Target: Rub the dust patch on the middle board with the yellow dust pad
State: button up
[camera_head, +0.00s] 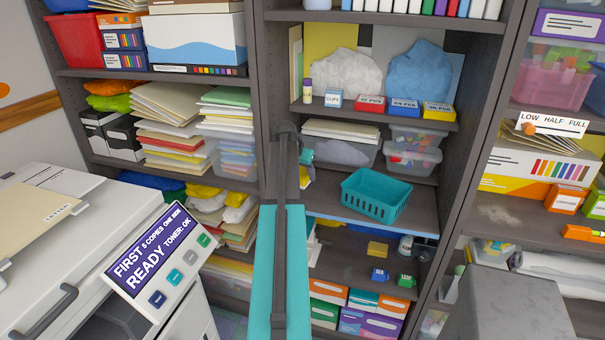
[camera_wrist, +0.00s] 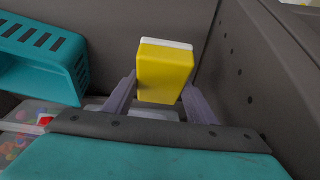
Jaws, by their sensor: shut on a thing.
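The yellow dust pad (camera_wrist: 165,73), a yellow block with a white layer along its top edge, sits between the two fingers of my gripper (camera_wrist: 158,98) in the wrist view. My gripper is shut on it. In the head view my arm hides most of the gripper; only a small yellow part shows beside the arm, by the middle bay. A board (camera_head: 345,258) low in the middle bay shows a faint pale smudge. I cannot tell whether this is the dust patch. The wrist view shows no clear dust.
A teal basket (camera_head: 376,196) stands in the middle bay and shows close at left in the wrist view (camera_wrist: 45,62). Clear boxes (camera_head: 412,148) stand behind it. A yellow block (camera_head: 377,249) and small blue and green items lie lower. A side panel (camera_wrist: 265,75) with holes is close at right.

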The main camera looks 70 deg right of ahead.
aim_at(302, 195)
jog(key=shift+f+b, duration=1.45)
jog(key=shift+f, duration=1.6)
jog(key=o, duration=1.5)
jog(key=shift+o, duration=0.3)
jog(key=shift+o, duration=1.2)
jog(key=shift+r, duration=0.15)
